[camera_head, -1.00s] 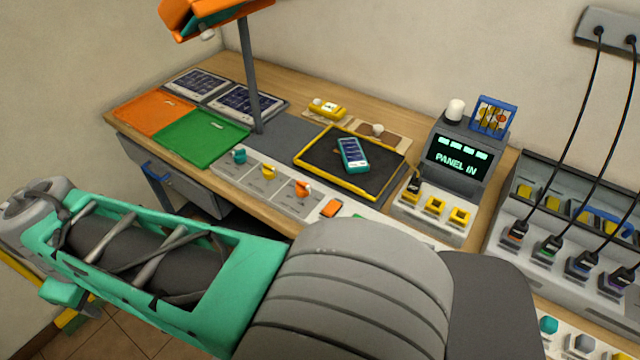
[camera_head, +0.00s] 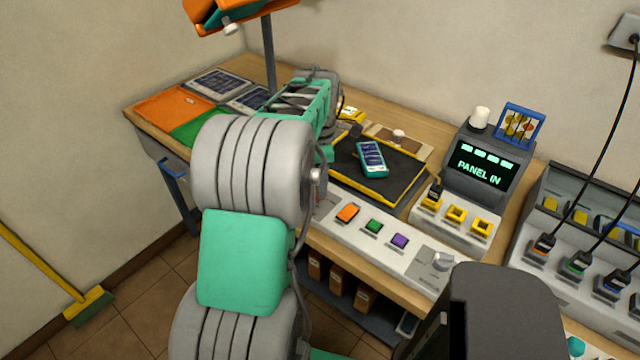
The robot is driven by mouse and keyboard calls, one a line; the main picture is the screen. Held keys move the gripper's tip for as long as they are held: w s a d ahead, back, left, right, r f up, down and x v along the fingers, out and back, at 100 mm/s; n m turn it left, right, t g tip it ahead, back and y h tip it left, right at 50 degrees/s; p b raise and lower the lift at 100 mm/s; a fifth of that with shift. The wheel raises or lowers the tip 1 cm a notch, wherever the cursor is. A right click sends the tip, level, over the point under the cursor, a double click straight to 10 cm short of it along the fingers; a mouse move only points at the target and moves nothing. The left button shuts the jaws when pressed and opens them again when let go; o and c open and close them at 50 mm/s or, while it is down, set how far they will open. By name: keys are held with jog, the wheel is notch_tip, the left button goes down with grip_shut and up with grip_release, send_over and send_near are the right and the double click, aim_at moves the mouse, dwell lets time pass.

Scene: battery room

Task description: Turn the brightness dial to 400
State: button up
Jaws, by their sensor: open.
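The control strip (camera_head: 408,260) runs along the front of the bench. A pale grey knob (camera_head: 441,261) sits at its right end; no label on it is legible. The teal, yellow and orange dials seen earlier on the strip's left part are hidden behind my arm. I cannot tell which dial is the brightness one. No number for its setting is readable. My forearm reaches over the bench's left part, with the wrist near the left edge of the black tray. My gripper's fingertips are hidden behind the arm.
A teal handheld meter (camera_head: 371,158) lies on the yellow-rimmed black tray (camera_head: 400,193). Orange (camera_head: 347,214), green (camera_head: 374,226) and purple (camera_head: 399,241) buttons sit on the strip. A display unit (camera_head: 484,168) reads "PANEL IN". A cabled charger rack (camera_head: 582,240) stands at right. A broom (camera_head: 88,305) is at left.

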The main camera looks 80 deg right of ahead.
jog(key=shift+f, duration=1.3)
grip_shut()
